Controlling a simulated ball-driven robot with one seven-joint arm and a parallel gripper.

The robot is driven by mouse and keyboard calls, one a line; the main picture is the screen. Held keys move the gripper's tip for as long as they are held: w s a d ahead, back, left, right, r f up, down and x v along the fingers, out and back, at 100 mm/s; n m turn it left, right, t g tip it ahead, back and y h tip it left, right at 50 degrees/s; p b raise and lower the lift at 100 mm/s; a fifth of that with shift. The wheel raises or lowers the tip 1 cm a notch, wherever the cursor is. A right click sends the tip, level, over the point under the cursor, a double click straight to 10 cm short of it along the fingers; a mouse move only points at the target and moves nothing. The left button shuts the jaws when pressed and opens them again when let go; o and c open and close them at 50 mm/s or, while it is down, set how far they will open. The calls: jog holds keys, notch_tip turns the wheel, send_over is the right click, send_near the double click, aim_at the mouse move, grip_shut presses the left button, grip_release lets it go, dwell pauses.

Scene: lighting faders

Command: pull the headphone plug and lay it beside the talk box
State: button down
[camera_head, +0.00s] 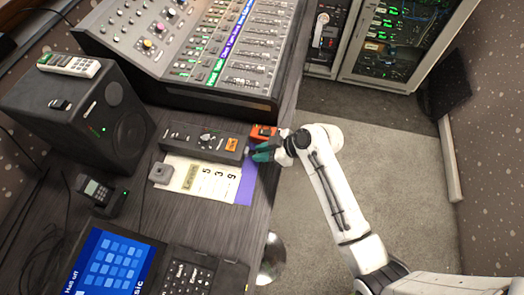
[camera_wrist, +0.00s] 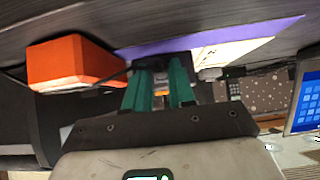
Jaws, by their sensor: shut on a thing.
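A small orange box (camera_head: 262,132), probably the talk box, sits at the desk's right edge; it also shows at the left of the wrist view (camera_wrist: 72,62). My gripper (camera_head: 256,152) has teal fingers and is just in front of that box, over the desk edge. In the wrist view my gripper (camera_wrist: 160,68) is shut on a small dark thing, probably the headphone plug (camera_wrist: 163,56). A thin black cable (camera_wrist: 103,82) runs from near the fingertips past the orange box. The plug's tip is hidden, and I cannot tell whether it touches the box.
A purple sheet (camera_head: 246,186) and a pale numbered card (camera_head: 205,182) lie beside my gripper. A dark grey box (camera_head: 200,141) with knobs stands behind them. A mixing console (camera_head: 215,60), speaker (camera_head: 110,110) and screen (camera_head: 110,262) crowd the desk. The floor (camera_head: 310,220) at right is clear.

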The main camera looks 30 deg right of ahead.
jog(key=shift+s+d, duration=0.1)
jog(key=shift+d, duration=0.05)
jog(key=shift+s+d+p, duration=0.3)
jog(key=shift+s+d, duration=1.15)
jog(key=shift+s, duration=0.05)
jog(key=shift+r, duration=0.1)
